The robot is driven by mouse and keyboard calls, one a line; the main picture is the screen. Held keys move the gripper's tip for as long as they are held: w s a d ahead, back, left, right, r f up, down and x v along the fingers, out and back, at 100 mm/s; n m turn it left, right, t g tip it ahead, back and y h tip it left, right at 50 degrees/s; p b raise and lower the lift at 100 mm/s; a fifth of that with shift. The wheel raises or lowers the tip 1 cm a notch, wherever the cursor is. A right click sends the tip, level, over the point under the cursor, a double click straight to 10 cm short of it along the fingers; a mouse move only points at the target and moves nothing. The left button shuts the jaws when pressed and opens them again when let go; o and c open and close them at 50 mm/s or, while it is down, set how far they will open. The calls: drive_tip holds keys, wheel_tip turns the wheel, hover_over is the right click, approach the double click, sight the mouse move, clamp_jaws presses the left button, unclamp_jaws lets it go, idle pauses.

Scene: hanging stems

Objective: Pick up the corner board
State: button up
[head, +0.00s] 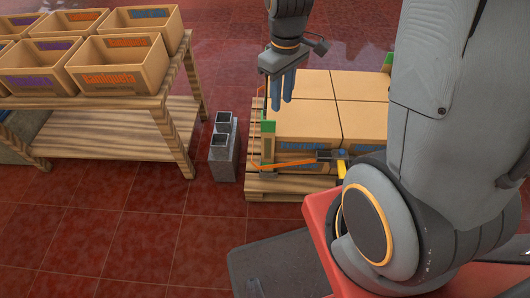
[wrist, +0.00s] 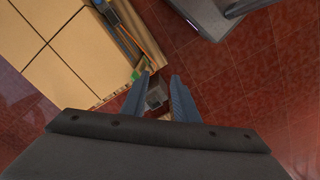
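What looks like the corner board (head: 268,127) shows as a green piece at the front left corner of the stacked cartons. A small green patch also shows in the wrist view (wrist: 136,75), just left of the left finger; the rest of it is hidden or too small to tell. My gripper (head: 282,103) points down with its two blue-grey fingers apart, in the head view above and beside that corner. In the wrist view my gripper (wrist: 162,76) is open, with nothing held between its fingers.
Tan cartons (head: 300,118) stand on a wooden pallet (head: 290,184), with an orange strap (head: 295,163) and a dark tool along the front. A grey hollow block (head: 223,150) stands left of the pallet. A wooden table (head: 120,100) carries several bins. Red tiled floor lies clear in front.

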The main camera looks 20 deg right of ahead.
sight(268, 130)
drive_tip(key=w+f+n+b, duration=0.2)
drive_tip(key=w+f, duration=0.2)
drive_tip(key=f, duration=0.3)
drive_tip(key=w+f+n+b, duration=0.2)
drive_tip(key=w+f+n, duration=0.1)
drive_tip(key=f, duration=0.3)
drive_tip(key=w+f+n+b, duration=0.2)
drive_tip(key=w+f+n, duration=0.1)
drive_tip(key=w+f, duration=0.2)
drive_tip(key=shift+w+d+f, duration=0.1)
drive_tip(key=shift+d+f, duration=0.1)
drive_tip(key=shift+f, duration=0.45)
drive_tip(key=shift+d+f, duration=0.2)
drive_tip(key=shift+f, duration=0.45)
drive_tip(key=shift+w+a+f+b, duration=0.15)
drive_tip(key=shift+f+b, duration=0.2)
drive_tip(key=shift+f, duration=1.6)
drive_tip(key=shift+w+a+f+b, duration=0.1)
drive_tip(key=shift+f+b, duration=0.2)
drive_tip(key=shift+f, duration=1.6)
clamp_jaws()
